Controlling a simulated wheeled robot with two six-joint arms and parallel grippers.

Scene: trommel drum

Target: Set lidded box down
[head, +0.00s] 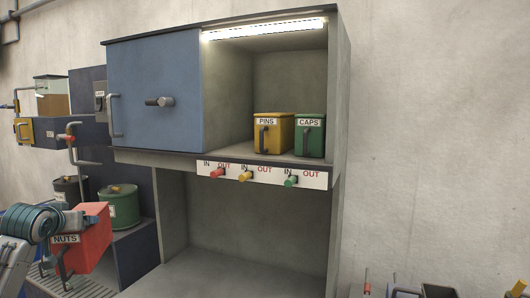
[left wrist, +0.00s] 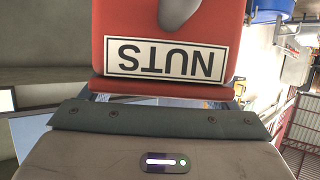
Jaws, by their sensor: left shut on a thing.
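The red lidded box (head: 90,238) labelled NUTS is at the lower left of the head view. It looks tilted there and has a dark handle on its front. In the left wrist view the red box (left wrist: 266,3) fills the top middle with its label upside down, close in front of my gripper. My left gripper (head: 72,222) is shut on the box; its fingertips are mostly hidden. I cannot tell whether the box touches anything beneath it. My right gripper is not in view.
A slatted rack (head: 92,290) lies below the red box. A green drum (head: 122,210) stands just behind it. A grey cabinet (head: 342,120) holds yellow PINS (head: 282,139) and green CAPS (head: 316,143) boxes; its lower bay (head: 240,262) looks empty. Several coloured knobs line its ledge.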

